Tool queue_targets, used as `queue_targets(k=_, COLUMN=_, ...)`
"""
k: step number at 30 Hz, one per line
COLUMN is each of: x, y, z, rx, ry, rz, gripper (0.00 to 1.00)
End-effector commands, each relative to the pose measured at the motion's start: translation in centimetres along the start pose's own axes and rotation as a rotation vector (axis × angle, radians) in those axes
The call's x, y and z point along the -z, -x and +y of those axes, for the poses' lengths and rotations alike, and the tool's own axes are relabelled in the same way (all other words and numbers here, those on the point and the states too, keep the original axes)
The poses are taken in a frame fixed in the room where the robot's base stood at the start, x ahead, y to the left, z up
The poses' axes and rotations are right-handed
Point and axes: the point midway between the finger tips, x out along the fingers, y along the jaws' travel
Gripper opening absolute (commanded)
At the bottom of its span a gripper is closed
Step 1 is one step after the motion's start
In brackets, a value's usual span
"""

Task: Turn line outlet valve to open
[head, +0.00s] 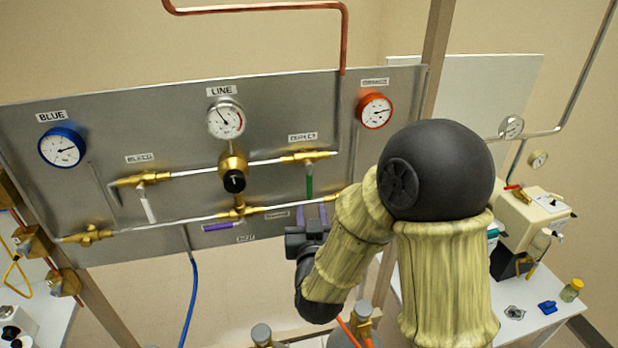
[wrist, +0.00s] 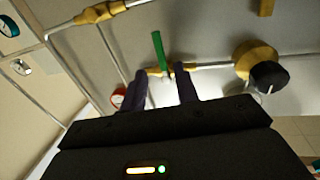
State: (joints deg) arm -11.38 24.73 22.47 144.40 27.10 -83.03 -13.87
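On the grey panel (head: 130,110), no readable label says line outlet. A valve on the upper right pipe (head: 306,157) has a green handle (head: 309,186) hanging down, across its pipe; it also shows in the wrist view (wrist: 159,46). A purple handle (head: 222,226) lies along the lower pipe. A brass fitting (head: 345,194) at the lower pipe's right end is partly hidden by my arm. My gripper (head: 311,208) is in front of the panel below the green handle. In the wrist view its fingers (wrist: 160,90) are apart, with nothing seen held; depth to the valve is unclear.
A brass regulator with a black knob (head: 234,181) sticks out left of my gripper, under the LINE gauge (head: 226,119). A white handle (head: 148,208) hangs at the left valve. A red gauge (head: 374,111) is upper right. A side bench (head: 545,315) stands right.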

Motion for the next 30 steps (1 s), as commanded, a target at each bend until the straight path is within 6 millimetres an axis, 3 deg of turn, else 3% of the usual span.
queue_targets(k=13, x=0.2, y=-1.4, z=0.1, rx=-0.001, ry=0.0, rz=-0.003, gripper=0.3)
queue_targets(k=24, x=0.1, y=-8.0, z=-0.1, rx=0.001, ry=-0.001, rz=-0.001, gripper=0.3)
queue_targets(k=30, x=-0.1, y=-9.8, z=0.0, rx=0.002, ry=-0.001, rz=-0.001, gripper=0.3)
